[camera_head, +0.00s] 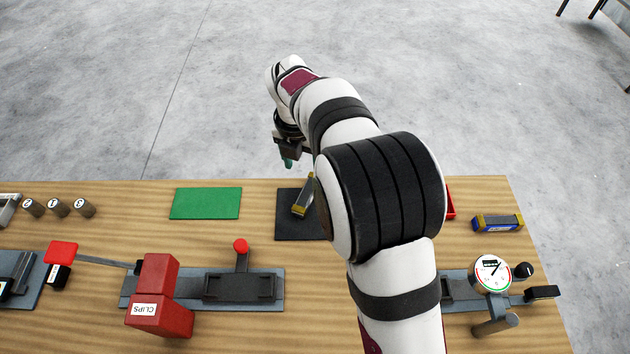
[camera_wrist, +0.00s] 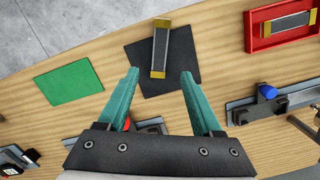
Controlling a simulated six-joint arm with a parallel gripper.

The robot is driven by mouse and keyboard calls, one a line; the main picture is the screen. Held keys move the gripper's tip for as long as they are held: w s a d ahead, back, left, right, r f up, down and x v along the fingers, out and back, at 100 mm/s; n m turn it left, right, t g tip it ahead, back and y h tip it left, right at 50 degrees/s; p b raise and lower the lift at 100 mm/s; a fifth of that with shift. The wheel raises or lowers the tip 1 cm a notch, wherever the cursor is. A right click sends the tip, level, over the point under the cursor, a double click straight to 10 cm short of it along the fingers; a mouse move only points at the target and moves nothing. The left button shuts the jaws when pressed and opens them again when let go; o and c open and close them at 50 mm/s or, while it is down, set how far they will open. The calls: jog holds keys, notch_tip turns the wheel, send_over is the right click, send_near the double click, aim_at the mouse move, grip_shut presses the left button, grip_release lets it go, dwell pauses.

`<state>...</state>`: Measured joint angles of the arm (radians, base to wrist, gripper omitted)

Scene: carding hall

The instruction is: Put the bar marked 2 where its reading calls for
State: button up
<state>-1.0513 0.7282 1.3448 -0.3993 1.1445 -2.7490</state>
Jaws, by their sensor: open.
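A grey bar with yellow ends (camera_wrist: 161,48) lies on the dark mat (camera_wrist: 190,60); the head view shows it partly beside my arm (camera_head: 303,195). Another such bar (camera_wrist: 286,25) lies in the red tray (camera_wrist: 254,42). A third bar, with a blue side (camera_head: 497,223), lies on the table at the right. I cannot read a 2 on any bar. My gripper (camera_wrist: 160,73) is open and empty, its teal fingers on either side of the near end of the mat's bar in the wrist view. The gauge (camera_head: 491,273) has a needle pointing up and right; its scale is too small to read.
A green mat (camera_head: 206,203) lies bare left of the dark mat. A fixture with a red knob (camera_head: 240,246), a red CLIPS box (camera_head: 158,314) and several marked cylinders (camera_head: 58,207) stand on the table. My arm hides most of the red tray in the head view.

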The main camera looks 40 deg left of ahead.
jog(key=w+d+r+m+g, duration=0.1)
jog(key=d+r+m, duration=0.4)
jog(key=d+m, duration=0.7)
jog(key=w+d+r+m, duration=0.1)
jog(key=d+r+m, duration=0.4)
jog(key=d+m, duration=0.7)
jog(key=s+d+f+m+y, duration=0.1)
jog(key=s+d+m, duration=1.4)
jog(key=m, duration=0.7)
jog(key=shift+s+d+f, duration=0.2)
jog(key=shift+s+d, duration=0.05)
jog(key=shift+s, duration=0.05)
